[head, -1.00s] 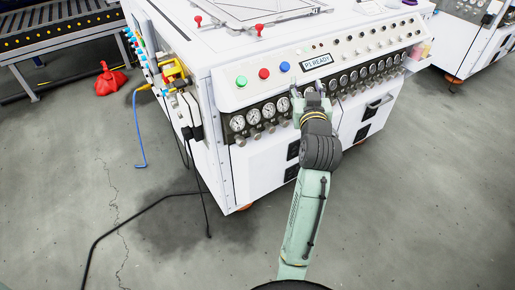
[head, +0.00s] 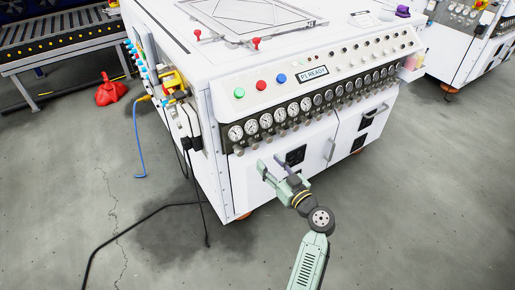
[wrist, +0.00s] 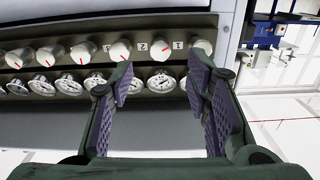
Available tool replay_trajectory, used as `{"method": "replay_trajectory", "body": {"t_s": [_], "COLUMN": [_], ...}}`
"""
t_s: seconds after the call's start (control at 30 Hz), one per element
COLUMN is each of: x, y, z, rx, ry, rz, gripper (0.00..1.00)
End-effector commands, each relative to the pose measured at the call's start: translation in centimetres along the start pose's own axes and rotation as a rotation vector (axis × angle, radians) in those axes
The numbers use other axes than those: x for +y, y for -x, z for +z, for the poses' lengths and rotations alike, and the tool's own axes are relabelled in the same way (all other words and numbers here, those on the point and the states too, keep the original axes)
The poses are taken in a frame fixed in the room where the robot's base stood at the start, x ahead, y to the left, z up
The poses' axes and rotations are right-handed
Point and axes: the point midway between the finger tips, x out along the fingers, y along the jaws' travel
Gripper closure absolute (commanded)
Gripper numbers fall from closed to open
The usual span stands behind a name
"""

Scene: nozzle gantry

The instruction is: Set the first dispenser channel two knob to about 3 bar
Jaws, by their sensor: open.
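The white dispenser cabinet carries a row of round pressure gauges (head: 251,127) with small pale knobs (head: 254,145) under them. In the wrist view the panel appears upside down: white knobs (wrist: 160,49) with red pointer marks sit above the gauges (wrist: 162,83). Small labels show between some knobs; I cannot tell for certain which knob is channel two. My gripper (head: 271,162) is open and empty, in front of the cabinet and below the left part of the row. In the wrist view its purple-padded fingers (wrist: 160,76) are spread, apart from the knobs. Gauge readings are too small to read.
Green, red and blue buttons (head: 261,85) and a display (head: 313,74) sit above the gauges. A black socket (head: 295,155) and door handles are on the cabinet front below. Cables hang at the left side.

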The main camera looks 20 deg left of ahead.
Motion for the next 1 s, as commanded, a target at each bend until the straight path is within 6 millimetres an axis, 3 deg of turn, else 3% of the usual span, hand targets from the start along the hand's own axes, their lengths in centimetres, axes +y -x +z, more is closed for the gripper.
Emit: {"method": "replay_trajectory", "body": {"t_s": [0.2, 0.4, 0.83, 1.0], "x": [-0.1, -0.1, 0.0, 0.0], "y": [-4.4, -7.1, -8.0, -8.0], "z": [-0.4, -0.2, 0.0, -0.1], "rx": [0.0, 0.0, -0.001, -0.001], "ry": [0.0, 0.0, 0.001, 0.001], "rz": [-0.004, -0.002, 0.0, 0.0], "gripper": [0.56, 0.56, 0.56, 0.68]}}
